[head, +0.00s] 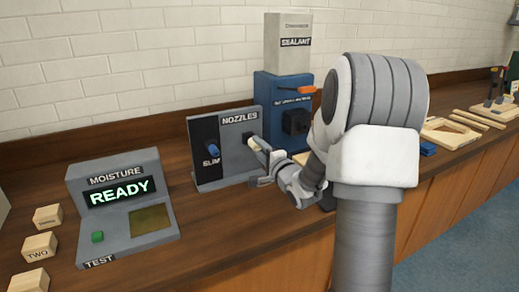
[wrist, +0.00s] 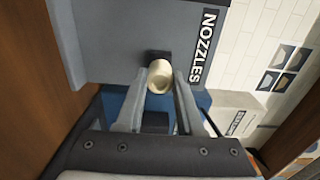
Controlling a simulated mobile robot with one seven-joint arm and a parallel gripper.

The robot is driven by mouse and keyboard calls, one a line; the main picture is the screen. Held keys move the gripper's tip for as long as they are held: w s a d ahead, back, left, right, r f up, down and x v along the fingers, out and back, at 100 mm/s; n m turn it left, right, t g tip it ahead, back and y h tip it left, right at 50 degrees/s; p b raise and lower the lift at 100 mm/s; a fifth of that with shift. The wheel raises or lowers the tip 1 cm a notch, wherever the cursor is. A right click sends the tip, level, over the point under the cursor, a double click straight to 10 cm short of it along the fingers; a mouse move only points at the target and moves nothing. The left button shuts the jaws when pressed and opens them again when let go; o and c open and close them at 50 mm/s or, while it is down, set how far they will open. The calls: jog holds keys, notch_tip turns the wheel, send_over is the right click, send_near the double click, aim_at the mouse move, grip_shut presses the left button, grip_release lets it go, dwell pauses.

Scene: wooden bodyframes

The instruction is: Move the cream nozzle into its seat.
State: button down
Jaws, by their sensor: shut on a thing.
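The cream nozzle (head: 252,143) is at the right side of the grey NOZZLES rack (head: 208,123), in front of a dark slot. In the wrist view the nozzle (wrist: 160,76) lies between the two fingertips of my gripper (wrist: 159,92), which is shut on it. My gripper (head: 262,153) reaches the rack from the right in the head view. Whether the nozzle still touches the rack cannot be told. A blue nozzle (head: 215,151) sits in the left slot above the word SLIM. The blue SEALANT dispenser (head: 268,90) stands behind, with a black block (head: 296,121) on its front.
A grey MOISTURE tester (head: 122,210) reading READY stands left of the rack. Several wooden blocks (head: 40,247) lie at the far left. Wooden frames (head: 450,133) and a small blue block (head: 428,149) lie right of my arm. The counter front (head: 225,225) is clear.

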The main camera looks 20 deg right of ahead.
jog(key=shift+w, duration=0.75)
jog(key=shift+c, duration=2.3)
grip_release()
jog(key=s+b, duration=0.3)
jog(key=s, duration=1.4)
jog(key=shift+s+d+b, duration=0.15)
jog(key=shift+d+b, duration=0.1)
jog(key=shift+b, duration=0.1)
